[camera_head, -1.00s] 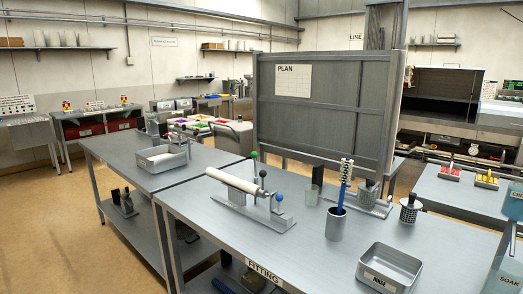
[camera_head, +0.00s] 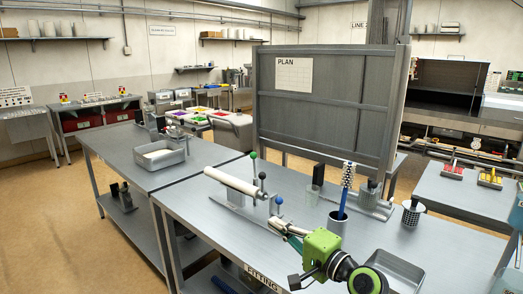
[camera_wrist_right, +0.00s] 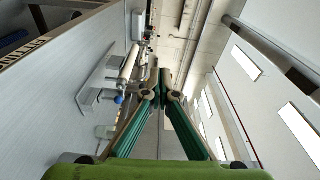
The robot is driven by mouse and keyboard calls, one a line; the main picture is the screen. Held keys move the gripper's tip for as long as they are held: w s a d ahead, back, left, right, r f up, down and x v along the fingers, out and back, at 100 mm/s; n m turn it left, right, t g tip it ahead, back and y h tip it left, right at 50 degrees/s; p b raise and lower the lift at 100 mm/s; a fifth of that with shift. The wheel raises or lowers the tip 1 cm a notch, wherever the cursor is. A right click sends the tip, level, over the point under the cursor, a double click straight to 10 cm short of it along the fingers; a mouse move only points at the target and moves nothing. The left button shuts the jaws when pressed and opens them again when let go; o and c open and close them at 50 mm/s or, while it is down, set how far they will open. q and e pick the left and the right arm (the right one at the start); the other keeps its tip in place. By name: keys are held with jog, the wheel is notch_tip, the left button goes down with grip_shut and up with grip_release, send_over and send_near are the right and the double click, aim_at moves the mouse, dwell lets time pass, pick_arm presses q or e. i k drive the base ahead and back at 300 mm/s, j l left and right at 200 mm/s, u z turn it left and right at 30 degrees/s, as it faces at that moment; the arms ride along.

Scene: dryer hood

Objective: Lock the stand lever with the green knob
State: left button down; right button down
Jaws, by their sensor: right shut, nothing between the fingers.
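The stand (camera_head: 236,206) rests on the fitting table, with a white roller (camera_head: 230,181) across it. The lever with the green knob (camera_head: 253,155) stands upright at the far side of the stand. A dark-knobbed lever (camera_head: 262,176) and a blue-knobbed lever (camera_head: 279,200) are nearer. My right gripper (camera_head: 277,224) is shut and empty, with its tips close to the stand's near end by the blue knob. Its tips (camera_wrist_right: 157,90) also show in the right wrist view, beside the blue knob (camera_wrist_right: 119,99). The green knob is not clearly visible there. My left gripper is out of view.
A metal tray (camera_head: 397,268) is partly behind my right arm. A grey board (camera_head: 325,105) rises behind the table. The table's left front is clear.

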aim_at(253, 155)
jog(key=i+l, duration=0.1)
jog(key=i, duration=0.55)
jog(key=i+l, duration=0.15)
jog(key=i, duration=0.45)
